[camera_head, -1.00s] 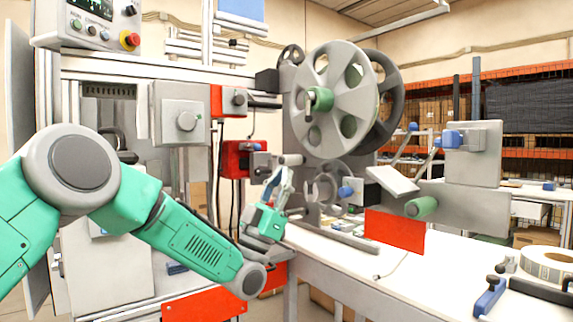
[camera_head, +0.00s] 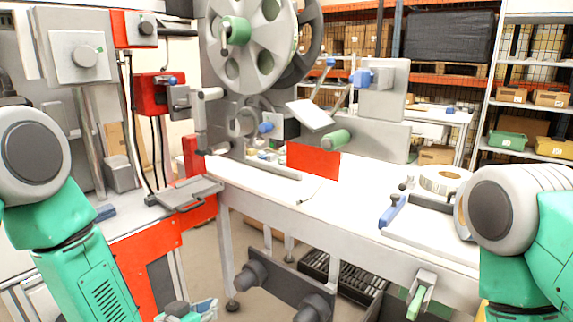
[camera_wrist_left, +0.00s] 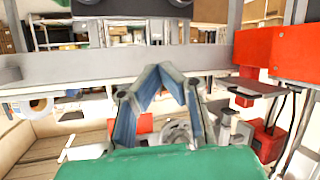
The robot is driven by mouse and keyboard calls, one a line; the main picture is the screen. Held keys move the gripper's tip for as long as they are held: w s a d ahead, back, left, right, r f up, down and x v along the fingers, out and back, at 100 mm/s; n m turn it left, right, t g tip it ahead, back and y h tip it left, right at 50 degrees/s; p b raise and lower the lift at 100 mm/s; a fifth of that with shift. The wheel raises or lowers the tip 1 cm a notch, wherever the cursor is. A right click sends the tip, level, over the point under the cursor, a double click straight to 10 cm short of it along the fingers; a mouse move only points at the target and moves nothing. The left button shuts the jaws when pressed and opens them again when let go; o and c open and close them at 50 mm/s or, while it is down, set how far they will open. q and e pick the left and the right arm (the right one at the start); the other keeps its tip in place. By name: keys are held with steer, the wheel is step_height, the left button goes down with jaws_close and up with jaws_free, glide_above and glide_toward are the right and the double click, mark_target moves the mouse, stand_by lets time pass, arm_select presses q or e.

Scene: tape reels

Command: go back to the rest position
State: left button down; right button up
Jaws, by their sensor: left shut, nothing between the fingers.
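My left arm comes in from the left in the head view, and the left gripper (camera_head: 188,311) shows only in part at the bottom edge. In the left wrist view the left gripper (camera_wrist_left: 166,72) has its blue-grey fingers meeting at the tips, shut and empty. It is apart from the table and the reel machine. My right arm's green and grey links show at the right edge of the head view. The right gripper is out of the picture.
The white table (camera_head: 345,225) runs across the middle, with a tape reel (camera_head: 440,181) on its right part. A large grey reel (camera_head: 246,45) stands behind it. A red-fronted machine (camera_head: 150,262) is at left. Open floor shows between machine and table.

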arm_select(q)
steer(key=s+a+f+g+y+p, duration=0.1)
steer(key=s+a+f+g, duration=0.3)
steer(key=s, duration=0.5)
steer(key=s+a+f+g+y+p, duration=0.1)
steer(key=s+f+g+y, duration=0.1)
steer(key=s+f, duration=0.55)
steer(key=s+a+g+y+p, duration=0.1)
steer(key=s+a+g, duration=0.2)
steer(key=s, duration=0.6)
steer(key=s+a+r+n+g+y, duration=0.1)
steer(key=s+a+g, duration=0.2)
steer(key=s, duration=0.6)
steer(key=shift+s+r+n+p, duration=0.15)
steer(key=shift+n+p, duration=0.15)
steer(key=shift+p, duration=0.05)
